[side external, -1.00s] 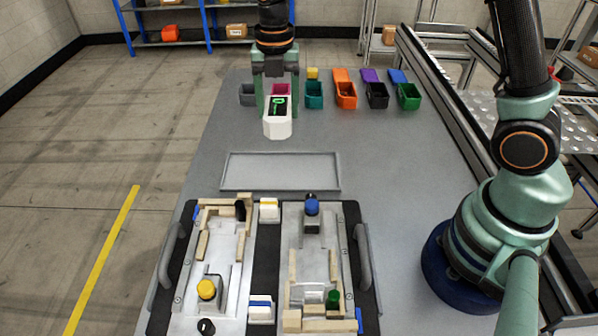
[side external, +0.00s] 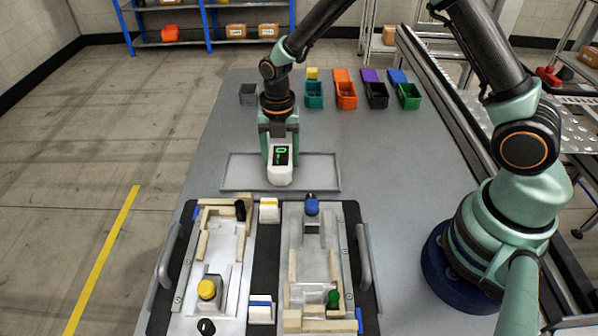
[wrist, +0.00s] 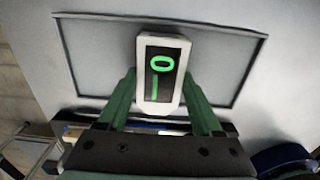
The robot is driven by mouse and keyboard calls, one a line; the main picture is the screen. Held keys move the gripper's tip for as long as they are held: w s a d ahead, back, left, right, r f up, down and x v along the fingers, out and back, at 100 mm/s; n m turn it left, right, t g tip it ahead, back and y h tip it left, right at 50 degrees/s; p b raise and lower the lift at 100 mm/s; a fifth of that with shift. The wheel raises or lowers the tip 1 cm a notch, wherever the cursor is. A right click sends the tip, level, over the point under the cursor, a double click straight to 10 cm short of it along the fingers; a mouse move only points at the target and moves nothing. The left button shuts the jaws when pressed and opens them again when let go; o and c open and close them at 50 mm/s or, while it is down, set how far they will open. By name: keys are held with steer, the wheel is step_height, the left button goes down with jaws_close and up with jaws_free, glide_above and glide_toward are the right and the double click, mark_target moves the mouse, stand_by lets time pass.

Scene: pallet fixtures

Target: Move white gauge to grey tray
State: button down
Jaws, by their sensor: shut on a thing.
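The white gauge (side external: 280,173) has a dark display with green marks. My gripper (side external: 280,160) is shut on it, and its green fingers lie on both sides of the gauge. The grey tray (side external: 325,170) is a shallow rectangle on the table, and the gauge shows over its middle. In the wrist view the gauge (wrist: 161,70) stands between my gripper's fingers (wrist: 162,95), with the grey tray (wrist: 95,60) behind it. I cannot tell whether the gauge touches the tray floor. My gripper hides part of the tray's far edge.
A black pallet with metal fixtures (side external: 270,215) stands just in front of the tray, with a blue-topped part (side external: 312,206) near it. Colored bins, including an orange one (side external: 346,97) and a green one (side external: 409,98), line the back. Table to the tray's right is clear.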

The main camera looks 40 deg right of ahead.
mark_target(280, 157)
steer(key=shift+f, duration=0.1)
steer(key=shift+c, duration=0.2)
jaws_free()
step_height(280, 157, up, 11)
steer(key=s+d+r+m+t, duration=0.2)
steer(key=s+r+m, duration=0.4)
steer(key=m, duration=0.7)
steer(key=s+d+r+m+t, duration=0.3)
steer(key=s+d+r+m, duration=0.2)
steer(key=m, duration=0.9)
steer(key=shift+s+r+t, duration=0.3)
steer(key=shift+s+r, duration=0.2)
steer(key=shift+s, duration=1.35)
